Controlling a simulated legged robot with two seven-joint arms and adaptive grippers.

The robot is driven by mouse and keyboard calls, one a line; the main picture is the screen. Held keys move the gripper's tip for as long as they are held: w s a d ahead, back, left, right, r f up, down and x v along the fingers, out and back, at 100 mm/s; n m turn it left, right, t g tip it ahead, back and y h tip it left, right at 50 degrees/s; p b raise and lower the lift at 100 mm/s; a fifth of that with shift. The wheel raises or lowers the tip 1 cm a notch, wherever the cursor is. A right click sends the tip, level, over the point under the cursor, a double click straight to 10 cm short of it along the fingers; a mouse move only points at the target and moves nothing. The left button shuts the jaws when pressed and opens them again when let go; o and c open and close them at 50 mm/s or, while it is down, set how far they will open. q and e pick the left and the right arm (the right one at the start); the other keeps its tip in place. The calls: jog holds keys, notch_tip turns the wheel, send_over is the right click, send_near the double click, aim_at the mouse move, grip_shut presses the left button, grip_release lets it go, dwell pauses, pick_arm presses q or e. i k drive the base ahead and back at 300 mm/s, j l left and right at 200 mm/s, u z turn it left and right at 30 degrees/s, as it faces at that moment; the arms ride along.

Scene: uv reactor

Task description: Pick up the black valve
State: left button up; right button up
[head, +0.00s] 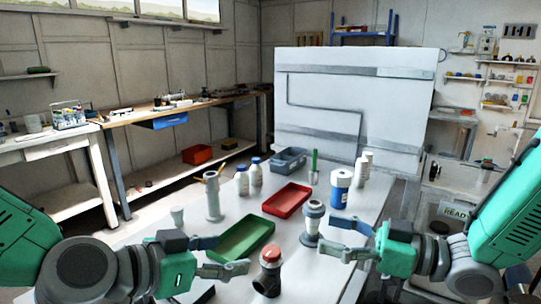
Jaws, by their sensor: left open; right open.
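A black valve (266,284) with a red cap (271,253) stands upright at the near edge of the white table (335,264). A grey-and-dark fitting (312,223) stands further back and to its right. My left gripper (233,254) is open and empty, to the left of the black valve. Its lower fingertip is close to the valve; I cannot tell if they touch. My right gripper (327,234) is open, with its fingertips close to the right side of the grey-and-dark fitting. It is not shut on anything.
A green tray (243,239) lies behind my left gripper, and a red tray (287,199) lies beyond it. A grey cylinder (213,196), white bottles (256,178), a blue-and-white container (341,188) and a grey-blue bin (288,160) stand further back. A large white panel (325,100) rises behind the table.

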aim_at(268, 284)
jog(key=k, duration=0.95)
